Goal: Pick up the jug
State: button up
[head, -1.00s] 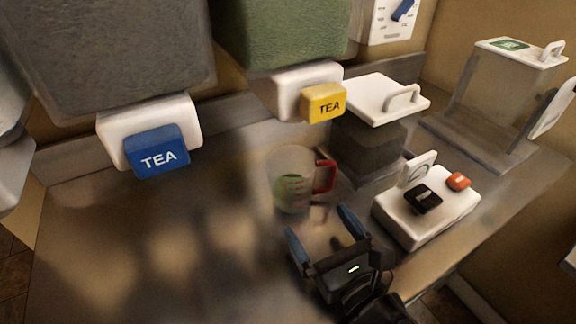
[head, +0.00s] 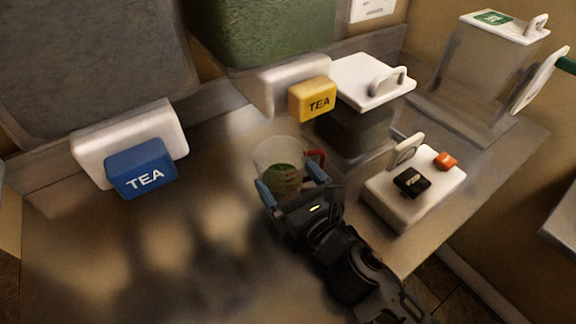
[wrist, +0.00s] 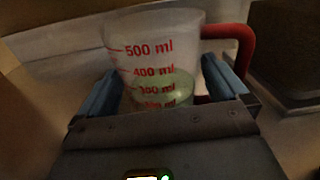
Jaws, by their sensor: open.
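The jug (head: 279,156) is a clear measuring cup with red markings, a red handle and green contents low inside. It stands upright on the counter below the yellow TEA tap. In the wrist view the jug (wrist: 152,50) is straight ahead, its red handle to the right. My gripper (head: 291,183) is open at the jug, with one blue finger on each side of the body. The right finger is between the body and the handle or just below the handle; I cannot tell which. Whether the fingers touch the jug is unclear. Its base is hidden by my gripper.
Large tea containers with a yellow TEA tap (head: 313,98) and a blue TEA tap (head: 141,169) hang behind and left. A white-lidded box (head: 372,82) stands close behind the jug. The counter's left front (head: 75,260) is clear.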

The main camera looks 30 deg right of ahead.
jog(key=shift+w+d, duration=0.1)
jog(key=shift+w, duration=0.95)
jog(key=shift+c, duration=0.5)
jog(key=c, duration=0.8)
jog(key=shift+o, duration=0.2)
jog(key=shift+r, duration=0.1)
